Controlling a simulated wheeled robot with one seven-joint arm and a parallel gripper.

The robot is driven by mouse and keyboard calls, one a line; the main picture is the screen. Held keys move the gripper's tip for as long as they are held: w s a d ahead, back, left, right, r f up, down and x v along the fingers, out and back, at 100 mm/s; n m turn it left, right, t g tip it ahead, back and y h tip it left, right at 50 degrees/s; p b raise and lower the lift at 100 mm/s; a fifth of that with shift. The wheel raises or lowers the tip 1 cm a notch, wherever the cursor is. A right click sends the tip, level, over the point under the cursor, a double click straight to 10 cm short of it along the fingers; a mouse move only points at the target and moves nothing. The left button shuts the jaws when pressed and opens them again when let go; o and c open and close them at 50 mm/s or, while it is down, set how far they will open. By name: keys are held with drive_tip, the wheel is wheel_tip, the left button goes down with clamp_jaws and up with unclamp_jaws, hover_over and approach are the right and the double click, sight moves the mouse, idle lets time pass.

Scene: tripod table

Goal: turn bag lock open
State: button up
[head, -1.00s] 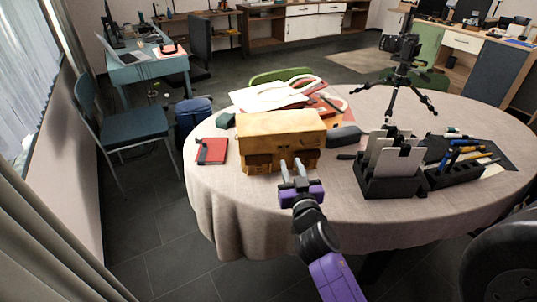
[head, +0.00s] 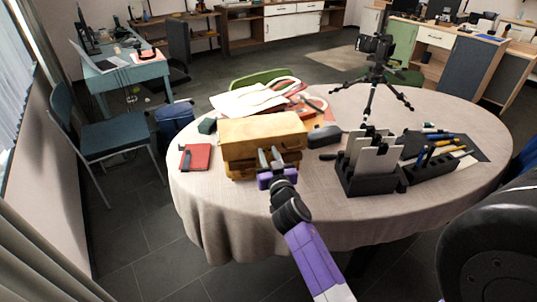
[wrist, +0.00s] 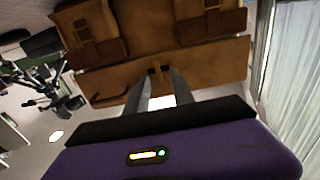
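A tan leather bag (head: 262,128) stands on the round table, its front facing me. In the wrist view the bag (wrist: 205,58) fills the upper part, with pockets and straps on its front. Its small brass-coloured lock (wrist: 158,69) sits at the middle of the flap edge. My gripper (head: 269,157) is at the front of the bag. In the wrist view the fingertips (wrist: 159,75) are parted, one on each side of the lock. I cannot tell whether they touch it. The head view does not show the lock clearly.
The cloth-covered table (head: 225,205) holds a red notebook (head: 195,157) left of the bag. A dark case (head: 324,136) and a black file holder (head: 368,178) stand to its right, and a tripod (head: 372,85) behind. Papers (head: 245,100) lie behind the bag.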

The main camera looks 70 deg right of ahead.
clamp_jaws()
drive_tip(key=n, duration=0.4)
drive_tip(key=shift+w+a+f+n+b, duration=0.1)
drive_tip(key=shift+w+a+n+b, duration=0.1)
drive_tip(key=shift+n+b, duration=0.15)
drive_tip(key=n, duration=0.3)
drive_tip(key=shift+w+a+n, duration=0.1)
drive_tip(key=shift+w+n, duration=0.05)
drive_tip(key=shift+n, duration=0.1)
drive_tip(key=shift+w+a+f+n+p, duration=0.1)
drive_tip(key=shift+f+n, duration=0.1)
drive_tip(key=shift+n, duration=1.4)
drive_tip(key=shift+f+n+p, duration=0.15)
drive_tip(key=shift+n, duration=1.45)
drive_tip(key=shift+w+a+f+n+p, duration=0.1)
drive_tip(key=shift+f+n, duration=0.1)
drive_tip(key=shift+n, duration=1.4)
